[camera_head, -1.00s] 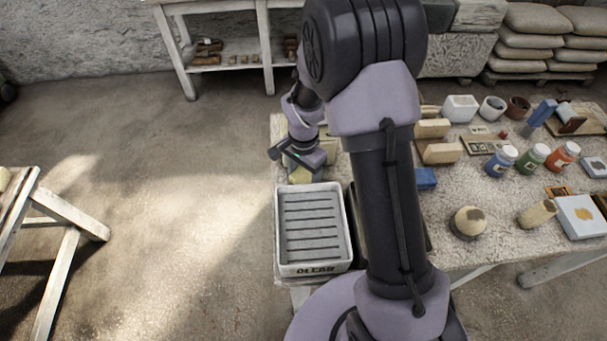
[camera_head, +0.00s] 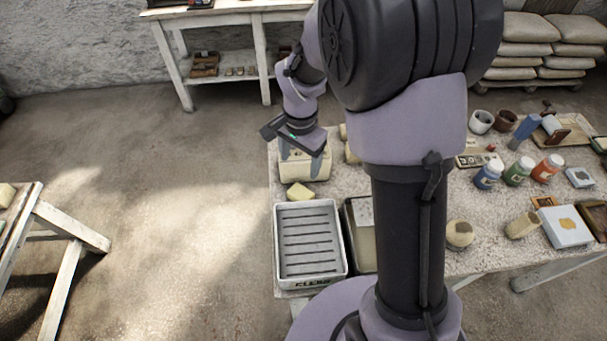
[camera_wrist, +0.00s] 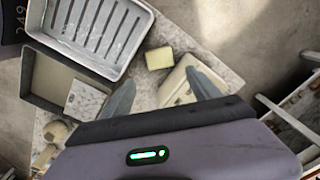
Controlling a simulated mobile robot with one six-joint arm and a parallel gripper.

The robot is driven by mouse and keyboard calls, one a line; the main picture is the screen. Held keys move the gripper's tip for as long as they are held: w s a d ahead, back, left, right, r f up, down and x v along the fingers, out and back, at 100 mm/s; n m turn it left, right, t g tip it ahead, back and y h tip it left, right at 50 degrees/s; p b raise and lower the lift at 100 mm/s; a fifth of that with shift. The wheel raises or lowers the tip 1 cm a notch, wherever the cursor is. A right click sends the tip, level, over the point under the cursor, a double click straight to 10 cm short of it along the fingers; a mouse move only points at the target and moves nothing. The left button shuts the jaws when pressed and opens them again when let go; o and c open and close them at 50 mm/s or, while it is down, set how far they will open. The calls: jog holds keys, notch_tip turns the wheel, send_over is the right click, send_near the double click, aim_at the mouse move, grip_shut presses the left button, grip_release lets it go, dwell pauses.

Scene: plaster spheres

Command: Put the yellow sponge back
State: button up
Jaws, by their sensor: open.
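The yellow sponge (camera_head: 300,191) lies on the table just behind the grey slatted tray (camera_head: 279,250), whose front reads "CLEAN". In the wrist view the sponge (camera_wrist: 159,58) lies beyond my fingertips, beside the tray (camera_wrist: 143,50) and apart from the fingers. My gripper (camera_head: 302,157) is open, with nothing between its fingers. It is above a cream block-like box (camera_head: 292,172) behind the sponge; the box also shows in the wrist view (camera_wrist: 176,82) near the right finger. I cannot tell whether the fingers touch the box.
A dark-rimmed box (camera_head: 348,218) stands right of the tray, partly hidden by my arm. Jars (camera_head: 519,171), a round pale object (camera_head: 460,234) and a white box (camera_head: 567,227) stand on the right of the table. Open floor lies to the left; a small wooden stand (camera_head: 66,228) is at far left.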

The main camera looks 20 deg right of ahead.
jog(key=s+a+r+n+t, duration=0.15)
jog(key=s+r, duration=0.45)
jog(key=r, duration=0.6)
jog(key=s+a+r+n+t+y, duration=0.1)
jog(key=s+r+n+t, duration=0.1)
jog(key=s, duration=0.5)
jog(key=s+a+r+n+t, duration=0.1)
jog(key=s+r+n+t, duration=0.1)
jog(key=s, duration=0.5)
notch_tip(320, 180, up, 3)
jog(key=shift+s+f+n+y, duration=0.2)
jog(key=shift+s+n+y, duration=0.2)
jog(key=shift+n, duration=0.05)
jog(key=shift+a, duration=0.1)
notch_tip(320, 180, down, 3)
jog(key=b, duration=0.3)
jog(key=shift+r, duration=0.1)
